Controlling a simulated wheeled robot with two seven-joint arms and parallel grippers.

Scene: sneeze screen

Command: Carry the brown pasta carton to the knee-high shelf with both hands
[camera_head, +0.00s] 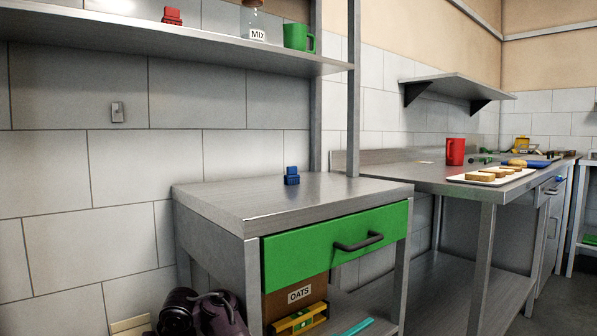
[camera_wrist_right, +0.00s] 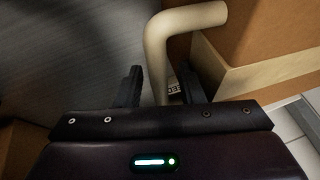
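In the right wrist view, my right gripper (camera_wrist_right: 162,72) has its two dark fingers apart. A beige bent tube (camera_wrist_right: 185,19), like a handle, passes between or beyond them, and I cannot tell if it touches either finger. Brown cardboard (camera_wrist_right: 270,35) with a paler band fills the right side. A small label (camera_wrist_right: 173,88) shows between the fingers, too partial to read. I cannot tell if this cardboard is the pasta carton. In the head view a brown carton (camera_head: 282,303) marked OATS sits under the green drawer. No carton marked pasta is readable. My left gripper cannot be made out.
A metal table (camera_head: 250,195) with a green drawer (camera_head: 290,257) carries a small blue object (camera_head: 292,176). A yellow level (camera_head: 299,319) lies before the OATS carton. Another counter (camera_head: 400,177) at right has a low undershelf (camera_head: 460,285), mostly bare. A wall shelf (camera_head: 100,35) runs above.

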